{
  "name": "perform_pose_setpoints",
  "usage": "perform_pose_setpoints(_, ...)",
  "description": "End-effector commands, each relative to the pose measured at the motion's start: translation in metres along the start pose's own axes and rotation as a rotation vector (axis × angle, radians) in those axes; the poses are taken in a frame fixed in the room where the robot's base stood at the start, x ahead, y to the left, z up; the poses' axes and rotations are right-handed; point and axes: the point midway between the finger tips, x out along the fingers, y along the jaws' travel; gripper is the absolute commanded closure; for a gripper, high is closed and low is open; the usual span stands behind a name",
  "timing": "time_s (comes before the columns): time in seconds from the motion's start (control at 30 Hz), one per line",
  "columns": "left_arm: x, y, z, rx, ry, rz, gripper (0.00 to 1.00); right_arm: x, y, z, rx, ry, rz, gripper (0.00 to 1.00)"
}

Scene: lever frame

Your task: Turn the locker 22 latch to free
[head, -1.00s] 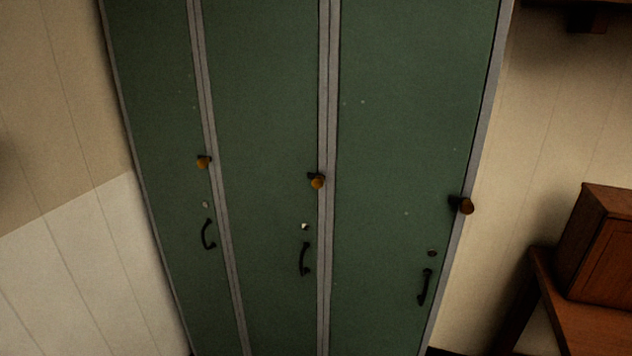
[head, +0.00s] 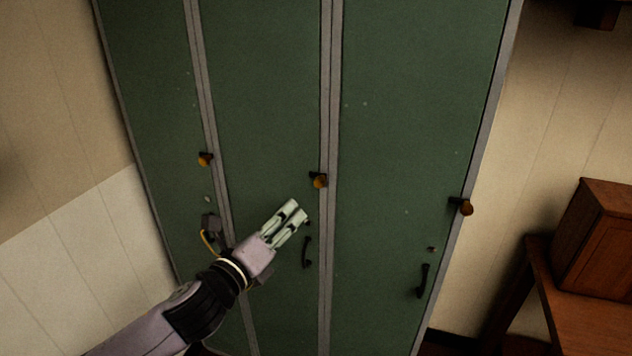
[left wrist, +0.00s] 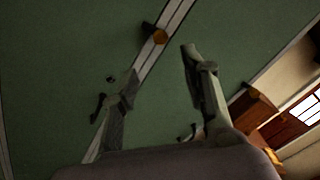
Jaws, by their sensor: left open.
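Three green locker doors each have a latch with a dark arm and an orange-brown knob: the left latch (head: 205,160), the middle latch (head: 320,181) and the right latch (head: 466,207). No locker numbers are readable, so I cannot tell which is 22. My left gripper (head: 298,209) is open and empty, in front of the middle door, just below and left of the middle latch. In the left wrist view one latch knob (left wrist: 160,37) lies beyond the gap between the open fingers (left wrist: 161,60), not held. My right gripper is out of view.
Dark pull handles sit below the latches, at the middle door (head: 307,252) and the right door (head: 423,280). My left forearm hides the left handle area. A wooden table (head: 570,320) with a brown box (head: 605,240) stands at the right.

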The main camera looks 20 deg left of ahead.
Motion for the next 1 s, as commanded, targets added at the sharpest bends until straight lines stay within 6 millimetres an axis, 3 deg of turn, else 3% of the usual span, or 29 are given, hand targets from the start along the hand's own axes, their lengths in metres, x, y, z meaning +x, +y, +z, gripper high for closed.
perform_pose_setpoints(0.1, 0.029, -0.004, 0.004, -0.004, -0.003, -0.001, 0.58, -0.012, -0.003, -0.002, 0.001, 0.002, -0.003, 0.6)
perform_pose_setpoints(0.5, 0.108, -0.002, 0.002, -0.004, -0.001, 0.001, 0.58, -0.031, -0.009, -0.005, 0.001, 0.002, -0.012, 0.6)
perform_pose_setpoints(0.73, 0.134, 0.0, 0.001, -0.003, -0.001, 0.001, 0.58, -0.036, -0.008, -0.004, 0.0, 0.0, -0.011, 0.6)
perform_pose_setpoints(1.0, 0.141, 0.0, 0.0, -0.003, 0.0, 0.0, 0.58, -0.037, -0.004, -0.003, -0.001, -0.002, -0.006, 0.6)
